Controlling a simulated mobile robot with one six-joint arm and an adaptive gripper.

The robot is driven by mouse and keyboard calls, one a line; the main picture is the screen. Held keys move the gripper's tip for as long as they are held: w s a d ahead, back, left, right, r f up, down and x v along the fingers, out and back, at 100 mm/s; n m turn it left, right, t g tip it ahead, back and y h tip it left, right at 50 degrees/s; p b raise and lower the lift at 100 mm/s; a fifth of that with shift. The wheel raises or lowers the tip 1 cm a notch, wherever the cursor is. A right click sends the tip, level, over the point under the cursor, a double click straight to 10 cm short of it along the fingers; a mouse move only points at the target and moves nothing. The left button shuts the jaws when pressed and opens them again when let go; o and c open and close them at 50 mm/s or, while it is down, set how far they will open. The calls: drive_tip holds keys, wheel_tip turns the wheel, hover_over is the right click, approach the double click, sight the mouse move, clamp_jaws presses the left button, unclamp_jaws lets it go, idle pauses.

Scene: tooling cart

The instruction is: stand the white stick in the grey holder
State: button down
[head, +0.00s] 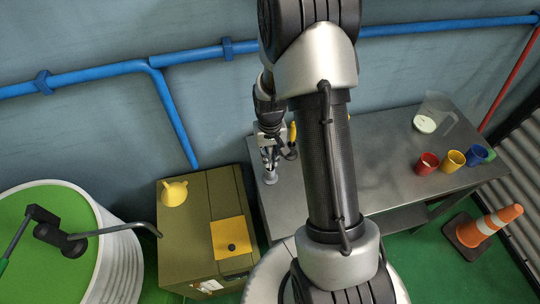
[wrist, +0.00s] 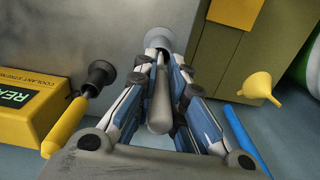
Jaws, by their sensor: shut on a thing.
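My gripper (wrist: 161,62) is shut on the white stick (wrist: 160,103), which looks light grey in the wrist view. The stick runs lengthwise between the fingers, with its near end free towards the camera. The grey holder (wrist: 157,35) shows as a round flared piece just beyond the fingertips. The stick's far end lines up with it, but the fingertips hide the joint, so I cannot tell whether it is inside. In the head view my gripper (head: 267,150) points down at the table's left end, directly over the grey holder (head: 270,177).
A black holder (wrist: 101,74) with a yellow stick (wrist: 66,124) stands close beside my gripper, near a yellow box (wrist: 30,112). An olive cabinet (head: 205,195) bears a yellow funnel (head: 174,192).

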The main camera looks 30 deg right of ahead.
drive_tip(key=c, duration=1.7)
unclamp_jaws()
drive_tip(key=shift+o, duration=0.2)
wheel_tip(320, 180, up, 12)
drive_tip(key=p, duration=0.3)
drive_tip(key=s+a+r+n+t, duration=0.1)
drive_tip(key=s+a+r+t, duration=0.1)
drive_tip(key=s+a+r, duration=0.55)
drive_tip(key=s+a+r+n+t, duration=0.15)
drive_tip(key=s+r, duration=0.25)
drive_tip(key=r, duration=0.7)
drive_tip(key=s+a+r+t, duration=0.1)
drive_tip(key=s+a+r, duration=0.1)
drive_tip(key=s, duration=0.6)
drive_tip(key=shift+a+n, duration=0.45)
drive_tip(key=shift+a, duration=0.25)
drive_tip(key=shift+s, duration=0.1)
